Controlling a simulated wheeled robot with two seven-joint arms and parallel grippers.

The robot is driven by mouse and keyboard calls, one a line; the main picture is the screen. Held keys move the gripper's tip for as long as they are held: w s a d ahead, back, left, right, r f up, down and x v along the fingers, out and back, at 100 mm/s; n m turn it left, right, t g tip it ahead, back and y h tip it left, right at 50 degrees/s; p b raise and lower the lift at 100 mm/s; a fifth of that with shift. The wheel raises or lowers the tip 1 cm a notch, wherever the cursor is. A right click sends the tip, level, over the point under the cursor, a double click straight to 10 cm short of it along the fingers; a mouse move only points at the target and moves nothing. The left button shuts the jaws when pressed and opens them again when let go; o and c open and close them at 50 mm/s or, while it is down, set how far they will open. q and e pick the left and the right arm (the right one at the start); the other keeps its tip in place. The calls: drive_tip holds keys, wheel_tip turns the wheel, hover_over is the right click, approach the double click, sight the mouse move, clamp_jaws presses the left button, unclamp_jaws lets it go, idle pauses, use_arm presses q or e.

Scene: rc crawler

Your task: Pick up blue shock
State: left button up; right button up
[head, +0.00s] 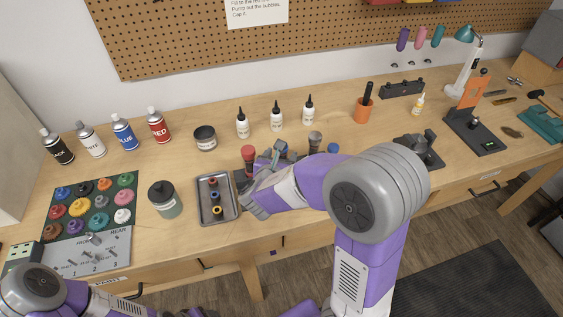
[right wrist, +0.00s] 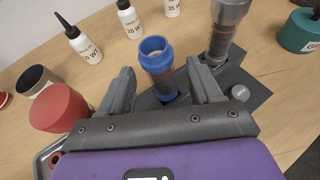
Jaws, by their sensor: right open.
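The blue shock (right wrist: 157,68) has a blue ring-shaped top and a darker body. It stands roughly upright on a dark grey stand. My right gripper (right wrist: 163,88) is open, with one finger on each side of the blue shock; I cannot tell whether either finger touches it.
A red-topped piece (right wrist: 60,107) and a grey-topped shock (right wrist: 226,28) flank the blue shock. A metal tray (head: 229,196) with small coloured parts lies to the left. White bottles (head: 277,120) stand behind. A dark jar (head: 165,200) stands left of the tray.

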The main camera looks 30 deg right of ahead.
drive_tip(key=b+x, duration=0.1)
drive_tip(key=x, duration=0.3)
drive_tip(key=shift+d+f, duration=0.1)
drive_tip(key=shift+f, duration=0.15)
drive_tip(key=shift+r, duration=0.1)
drive_tip(key=c, duration=1.2)
